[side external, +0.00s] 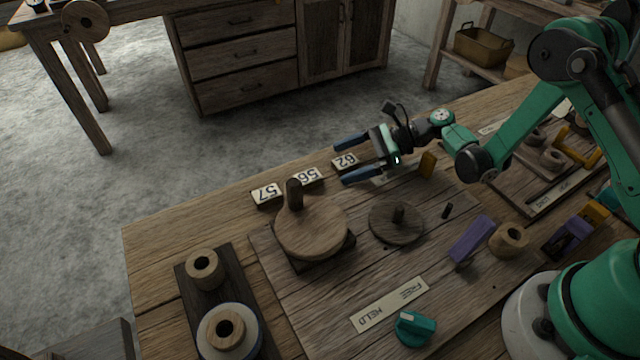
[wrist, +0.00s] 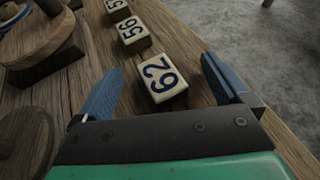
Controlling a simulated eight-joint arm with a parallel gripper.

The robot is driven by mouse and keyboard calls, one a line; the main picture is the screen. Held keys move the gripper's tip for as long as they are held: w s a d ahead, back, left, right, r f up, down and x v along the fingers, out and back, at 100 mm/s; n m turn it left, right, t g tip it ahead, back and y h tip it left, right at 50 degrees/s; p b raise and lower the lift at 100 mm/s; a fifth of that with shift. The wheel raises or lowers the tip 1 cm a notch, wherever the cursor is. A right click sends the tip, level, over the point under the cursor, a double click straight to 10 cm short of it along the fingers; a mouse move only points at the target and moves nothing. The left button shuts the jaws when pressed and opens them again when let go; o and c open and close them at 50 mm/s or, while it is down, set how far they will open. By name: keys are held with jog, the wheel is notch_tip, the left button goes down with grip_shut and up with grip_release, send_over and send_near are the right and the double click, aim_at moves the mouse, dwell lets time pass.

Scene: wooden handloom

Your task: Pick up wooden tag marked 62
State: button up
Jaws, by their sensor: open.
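The wooden tag marked 62 (wrist: 162,78) lies face up on the wooden table near its edge, with dark digits on a pale top. In the side external view the tag (side external: 345,161) sits at the right end of a row of tags. My gripper (side external: 347,163) is open, with its two blue fingers on either side of the tag. In the wrist view my gripper (wrist: 162,82) shows the tag between the fingertips, with gaps on both sides. Whether the fingertips are down at the tag's height is hard to tell.
Tags marked 56 (side external: 308,176) and 57 (side external: 266,193) lie left of the 62 tag. A round wooden disc with a peg (side external: 310,228) and a smaller disc (side external: 396,224) stand nearby.

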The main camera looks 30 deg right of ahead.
grip_shut()
jog(key=shift+r, duration=0.15)
dwell(0.4)
